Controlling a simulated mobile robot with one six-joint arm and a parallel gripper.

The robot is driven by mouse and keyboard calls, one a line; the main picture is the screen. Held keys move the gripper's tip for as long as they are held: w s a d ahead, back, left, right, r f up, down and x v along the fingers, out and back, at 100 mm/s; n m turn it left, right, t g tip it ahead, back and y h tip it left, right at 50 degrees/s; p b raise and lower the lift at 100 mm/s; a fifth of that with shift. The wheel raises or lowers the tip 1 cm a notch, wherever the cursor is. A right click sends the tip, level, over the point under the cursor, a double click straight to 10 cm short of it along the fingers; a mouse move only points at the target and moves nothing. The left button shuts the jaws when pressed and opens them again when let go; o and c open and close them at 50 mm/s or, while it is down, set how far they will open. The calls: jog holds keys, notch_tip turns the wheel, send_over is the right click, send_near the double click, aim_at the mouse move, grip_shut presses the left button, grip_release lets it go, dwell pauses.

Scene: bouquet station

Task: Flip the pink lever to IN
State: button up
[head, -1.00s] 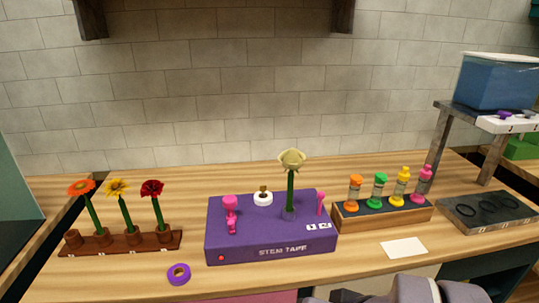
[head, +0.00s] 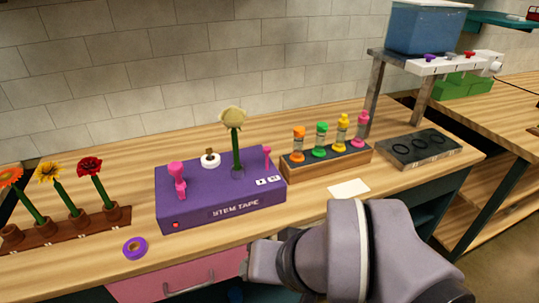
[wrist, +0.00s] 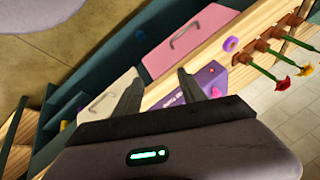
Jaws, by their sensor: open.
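The purple stem tape box (head: 228,208) stands on the wooden counter. A slim pink lever (head: 267,156) stands upright at its right end, beside two small white labels (head: 268,181) too small to read. A larger pink part (head: 178,178) stands at the box's left. A pale flower on a green stem (head: 235,135) stands upright in the box, left of the lever. In the wrist view my gripper (wrist: 157,76) is open and empty, apart from the box. The purple box (wrist: 207,78) shows partly behind the finger at right; the slim lever cannot be made out there.
A wooden rack of colored bottles (head: 325,164) stands close right of the box. A flower rack (head: 68,229) and purple tape roll (head: 135,248) lie left. A white card (head: 348,188) lies in front. A blue tank (head: 428,28) stands on a raised shelf at right.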

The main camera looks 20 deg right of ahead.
jog(key=w+r+p, duration=0.2)
jog(key=w+d+r+p, duration=0.1)
jog(key=w+r+p, duration=0.2)
jog(key=w+r, duration=0.1)
jog(key=shift+d+r+p, duration=0.35)
jog(key=shift+d+p, duration=0.05)
jog(key=c, duration=0.7)
jog(key=shift+y, duration=0.4)
jog(key=w+d+r+p, duration=0.1)
jog(key=w, duration=0.1)
jog(key=w+d+r+p, duration=0.2)
jog(key=w+p, duration=0.1)
jog(key=shift+w, duration=0.3)
grip_shut()
jog(key=w+d+p, duration=0.8)
jog(key=w+d, duration=0.4)
jog(key=d, duration=0.4)
jog(key=shift+d+f+t+p, duration=0.2)
jog(key=shift+f+t+p, duration=0.1)
jog(key=shift+f+t, duration=0.1)
